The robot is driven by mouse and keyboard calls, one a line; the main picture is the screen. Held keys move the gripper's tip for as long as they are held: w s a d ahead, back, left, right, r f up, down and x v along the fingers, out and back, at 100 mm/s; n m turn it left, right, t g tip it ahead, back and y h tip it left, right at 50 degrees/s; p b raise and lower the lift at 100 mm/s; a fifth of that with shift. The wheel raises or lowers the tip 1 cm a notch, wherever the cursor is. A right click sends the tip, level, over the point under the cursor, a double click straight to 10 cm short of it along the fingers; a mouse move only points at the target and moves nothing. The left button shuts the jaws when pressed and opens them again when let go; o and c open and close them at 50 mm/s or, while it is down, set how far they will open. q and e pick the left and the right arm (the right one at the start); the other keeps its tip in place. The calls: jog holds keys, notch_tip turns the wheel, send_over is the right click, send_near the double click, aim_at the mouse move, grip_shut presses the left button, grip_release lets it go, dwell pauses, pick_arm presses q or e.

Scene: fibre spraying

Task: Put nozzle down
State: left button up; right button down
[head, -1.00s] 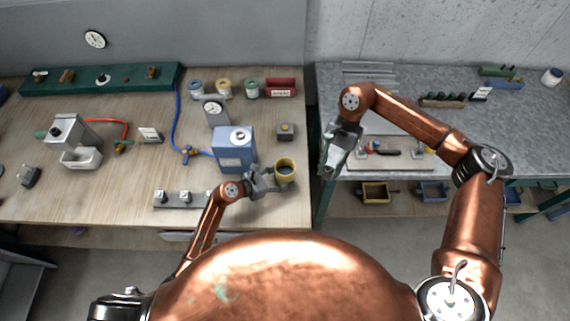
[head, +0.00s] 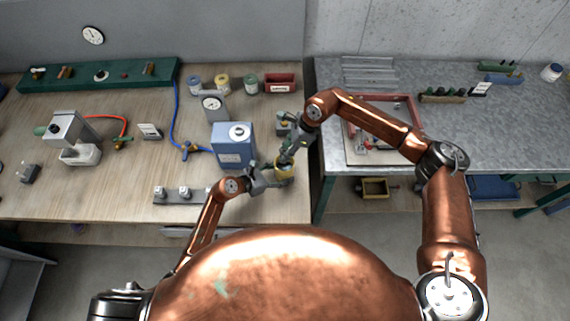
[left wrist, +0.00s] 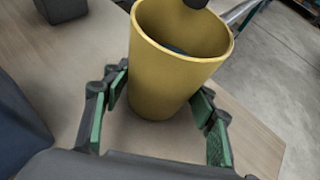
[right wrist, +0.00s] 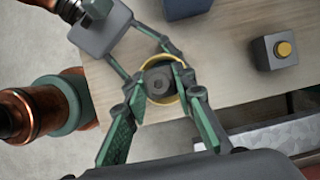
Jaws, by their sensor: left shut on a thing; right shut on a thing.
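A yellow cup (head: 284,178) stands near the right front of the wooden bench. My left gripper (head: 270,180) is shut on the cup, its fingers on either side of it in the left wrist view (left wrist: 172,65). My right gripper (head: 287,150) reaches down over the cup. It is shut on a dark grey nozzle (right wrist: 160,84), seen end-on between its fingers, with the cup's yellow rim around it. In the left wrist view, a dark rounded tip (left wrist: 196,3) shows at the cup's mouth. How deep the nozzle sits is unclear.
A blue box (head: 234,150) stands just left of the cup. A small grey block with a yellow button (right wrist: 277,51) is close by. A metal strip with knobs (head: 182,198) lies farther left. A red-framed tray (head: 408,101) is on the right bench.

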jog(key=shift+f, duration=3.05)
jog(key=shift+f, duration=0.25)
jog(key=shift+f, duration=0.35)
pick_arm(q)
jog(key=shift+d, duration=0.1)
pick_arm(e)
jog(key=c, duration=1.9)
grip_release()
pick_arm(q)
jog(key=shift+r, duration=0.1)
pick_arm(e)
jog(key=v, duration=1.3)
jog(key=shift+a+r, duration=0.2)
pick_arm(q)
jog(key=o, duration=0.9)
